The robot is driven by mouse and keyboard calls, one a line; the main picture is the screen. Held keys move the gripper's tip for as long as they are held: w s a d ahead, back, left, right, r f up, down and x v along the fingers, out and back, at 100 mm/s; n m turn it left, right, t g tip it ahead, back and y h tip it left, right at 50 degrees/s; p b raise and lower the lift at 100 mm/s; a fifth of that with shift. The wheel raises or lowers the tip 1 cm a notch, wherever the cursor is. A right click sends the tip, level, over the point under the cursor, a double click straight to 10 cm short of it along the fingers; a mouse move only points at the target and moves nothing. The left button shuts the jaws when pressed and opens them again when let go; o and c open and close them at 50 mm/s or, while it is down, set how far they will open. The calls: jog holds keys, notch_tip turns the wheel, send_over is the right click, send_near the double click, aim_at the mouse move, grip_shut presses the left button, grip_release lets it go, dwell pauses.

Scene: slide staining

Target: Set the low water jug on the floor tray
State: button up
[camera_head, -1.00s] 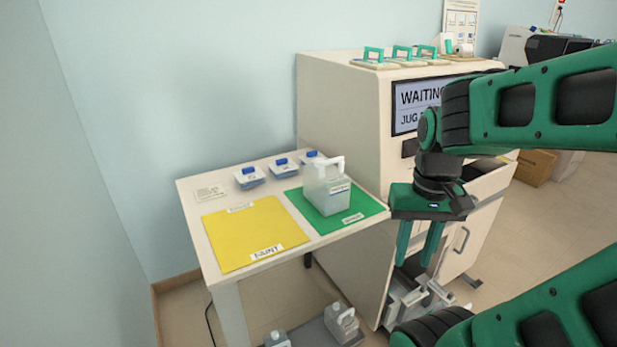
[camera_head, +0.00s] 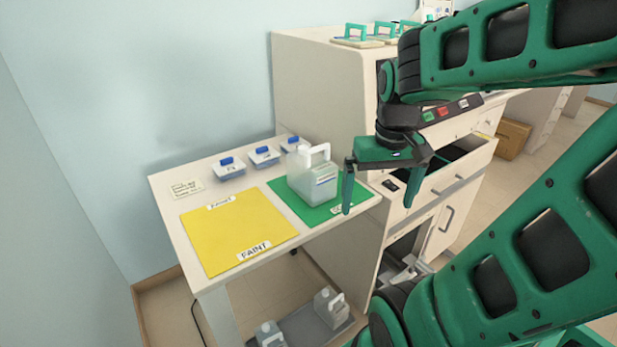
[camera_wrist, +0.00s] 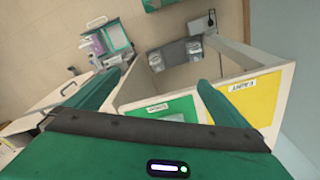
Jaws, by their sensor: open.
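A translucent jug (camera_head: 313,180) with a white handle and a label stands upright on the green mat (camera_head: 283,192) at the table's right side. My gripper (camera_head: 381,188) is open and empty, pointing down, just right of this jug and apart from it. The grey floor tray (camera_head: 302,328) lies under the table, with two smaller grey jugs (camera_head: 331,307) (camera_head: 269,334) on it. In the wrist view, the tray (camera_wrist: 175,50) and its jugs show beyond my open fingers (camera_wrist: 162,92), with the green mat (camera_wrist: 183,108) below.
A yellow mat (camera_head: 232,230) labelled PAINT covers the table's left part. Several blue-lidded boxes (camera_head: 264,156) line its back edge. A cream cabinet (camera_head: 315,95) stands right of the table, with an open drawer (camera_head: 460,172). Green-handled lids (camera_head: 357,35) sit on top.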

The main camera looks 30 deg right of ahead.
aim_at(312, 159)
jog(key=w+d+n+t, duration=0.1)
jog(key=w, duration=0.7)
jog(key=w+d+r+n+t, duration=0.1)
jog(key=w+n, duration=0.1)
jog(key=w, duration=0.7)
jog(key=w+d+r+n+t, duration=0.1)
jog(key=w+n, duration=0.1)
jog(key=w, duration=0.6)
jog(key=shift+w+d+t, duration=0.25)
jog(key=shift+w+t, duration=0.15)
jog(key=shift+y, duration=0.3)
jog(key=x, duration=0.5)
jog(key=shift+w+r, duration=0.15)
jog(key=shift+w, duration=0.2)
jog(key=shift+x, duration=3)
jog(key=shift+d+r, duration=0.1)
jog(key=c, duration=1.9)
